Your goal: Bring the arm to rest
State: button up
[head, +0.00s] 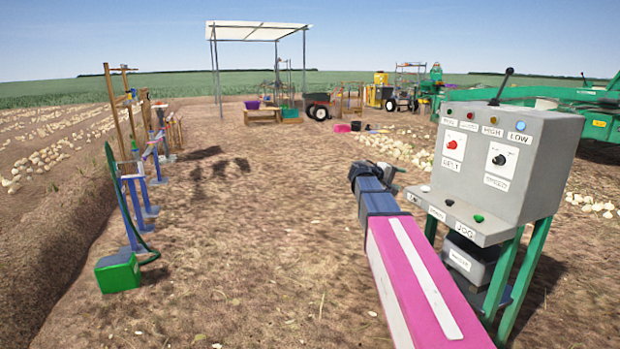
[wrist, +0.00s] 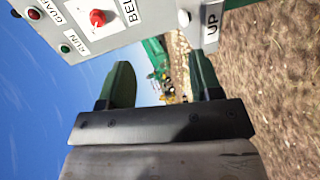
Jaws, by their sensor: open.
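My arm (head: 415,275), pink with a white stripe and dark blue-grey wrist parts, reaches forward from the lower right in the head view. It is stretched out just left of the grey control box (head: 540,170). My gripper (wrist: 162,85) is open and empty in the wrist view, its two dark fingers apart. In the head view the fingers are small and partly hidden by the wrist. The control box face shows close at the top left of the wrist view (wrist: 75,22), near the fingers; whether they touch it I cannot tell.
Blue posts (head: 130,215) and a green block (head: 118,272) stand left. A white canopy (head: 258,31) is far back. Open dirt lies between.

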jog(key=s+a+f+g+y, duration=0.15)
jog(key=s+f, duration=0.25)
jog(key=f, duration=0.4)
jog(key=s+a+f+y, duration=0.1)
jog(key=s+f+y, duration=0.25)
jog(key=f, duration=0.35)
jog(key=s+a+f+m+g+y, duration=0.2)
jog(key=s+a+f+y, duration=0.2)
jog(key=s+f, duration=0.5)
jog(key=s+a+f+m+g+y, duration=0.2)
jog(key=s+a+f+y, duration=0.3)
jog(key=s+f, duration=0.5)
jog(key=shift+s+a+f, duration=0.2)
jog(key=shift+s+a, duration=0.25)
jog(key=shift+a, duration=0.65)
